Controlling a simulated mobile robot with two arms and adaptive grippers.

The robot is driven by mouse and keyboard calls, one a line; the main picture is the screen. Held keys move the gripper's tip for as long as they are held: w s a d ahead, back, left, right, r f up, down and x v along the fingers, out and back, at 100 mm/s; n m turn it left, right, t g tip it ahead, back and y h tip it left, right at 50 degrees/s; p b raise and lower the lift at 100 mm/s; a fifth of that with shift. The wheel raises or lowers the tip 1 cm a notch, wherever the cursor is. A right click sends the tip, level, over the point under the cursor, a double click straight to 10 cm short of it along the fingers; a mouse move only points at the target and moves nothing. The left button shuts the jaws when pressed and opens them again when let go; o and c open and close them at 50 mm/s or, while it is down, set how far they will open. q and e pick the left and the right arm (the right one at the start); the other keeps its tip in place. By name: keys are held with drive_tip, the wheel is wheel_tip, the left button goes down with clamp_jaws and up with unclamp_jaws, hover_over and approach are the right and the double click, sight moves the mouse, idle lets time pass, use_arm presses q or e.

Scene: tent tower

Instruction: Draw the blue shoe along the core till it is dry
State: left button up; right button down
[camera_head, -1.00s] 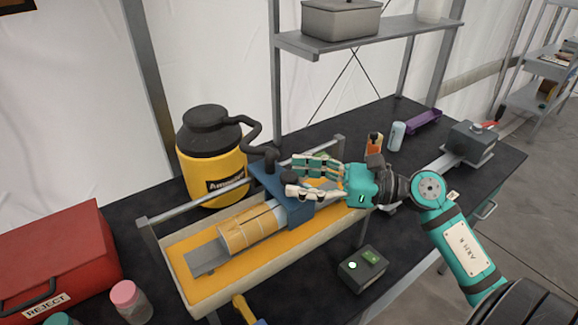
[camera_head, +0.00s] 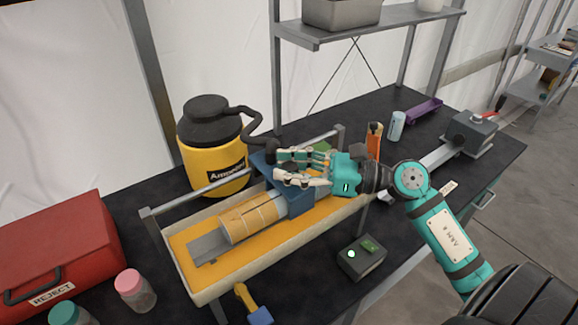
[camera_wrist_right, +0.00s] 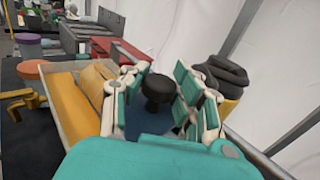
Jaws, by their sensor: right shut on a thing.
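The blue shoe (camera_head: 297,202) sits over the right part of the core (camera_head: 253,217), a jointed orange-tan cylinder lying in a trough (camera_head: 180,272) with an orange-yellow bed. My right gripper (camera_head: 280,167) is at the shoe's top, its fingers shut around the shoe's black knob (camera_wrist_right: 158,86), which the fingers mostly hide in the head view. The core's left part is bare. Whether its surface is wet or dry I cannot tell. My left gripper is not in view.
A yellow vacuum (camera_head: 212,160) stands behind the trough, its black hose reaching toward the shoe. A rail (camera_head: 205,187) runs along the trough's back. A control box (camera_head: 361,258) with a green light stands in front. A red reject box (camera_head: 60,250) and jars (camera_head: 135,290) are at left.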

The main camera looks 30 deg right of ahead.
drive_tip(key=shift+w, duration=0.1)
drive_tip(key=shift+a+f, duration=0.15)
drive_tip(key=shift+a, duration=1.35)
drive_tip(key=c, duration=1.5)
unclamp_jaws()
drive_tip(key=shift+d, duration=0.1)
drive_tip(key=o, duration=0.5)
drive_tip(key=shift+s+d, duration=0.25)
drive_tip(key=shift+s, duration=0.15)
drive_tip(key=shift+w+a, duration=0.1)
drive_tip(key=shift+w, duration=0.05)
drive_tip(key=v, duration=1.2)
